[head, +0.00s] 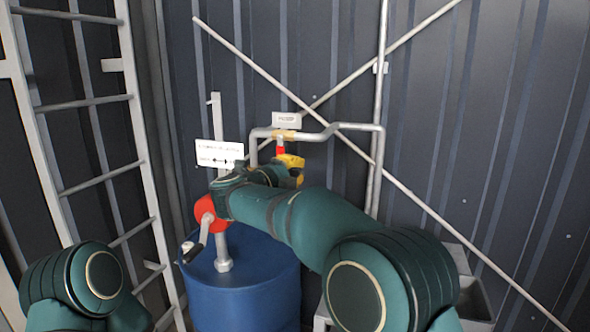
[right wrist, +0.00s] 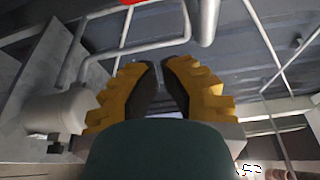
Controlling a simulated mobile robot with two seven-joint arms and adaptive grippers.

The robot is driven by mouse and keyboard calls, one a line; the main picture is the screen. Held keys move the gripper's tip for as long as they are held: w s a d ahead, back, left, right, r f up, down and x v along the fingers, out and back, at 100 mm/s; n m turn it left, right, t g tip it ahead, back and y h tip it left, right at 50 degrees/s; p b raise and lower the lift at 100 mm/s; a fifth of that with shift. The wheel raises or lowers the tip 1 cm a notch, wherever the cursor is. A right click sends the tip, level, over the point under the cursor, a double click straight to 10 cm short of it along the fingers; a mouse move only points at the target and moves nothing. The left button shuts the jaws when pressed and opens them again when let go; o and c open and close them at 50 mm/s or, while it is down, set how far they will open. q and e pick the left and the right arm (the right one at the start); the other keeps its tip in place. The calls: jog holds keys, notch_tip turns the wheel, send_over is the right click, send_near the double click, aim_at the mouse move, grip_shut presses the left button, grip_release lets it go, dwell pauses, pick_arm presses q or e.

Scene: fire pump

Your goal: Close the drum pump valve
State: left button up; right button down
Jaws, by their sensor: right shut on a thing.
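A valve (head: 283,135) with a tan body sits on the grey bent pipe at the wall. Its short red handle (head: 281,151) hangs down from it. My right gripper (head: 291,160), with yellow fingers, is at the lower end of this handle. The right gripper (right wrist: 162,66) is shut; the two yellow fingers lean together, and the exact grip point on the handle is hidden. A red part shows at the top edge in the right wrist view. The drum pump with its red round body (head: 205,212) and crank stands on the blue drum (head: 240,285). My left gripper is out of view.
The grey pipe (head: 345,126) runs right and down along the corrugated wall, crossed by diagonal braces. A white sign (head: 219,153) stands left of my right wrist. A ladder (head: 100,185) fills the left side. A grey bin-like thing (head: 475,297) is at lower right.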

jog(key=v, duration=0.6)
jog(key=shift+a+f, duration=0.2)
jog(key=shift+f, duration=0.05)
jog(key=shift+s, duration=0.1)
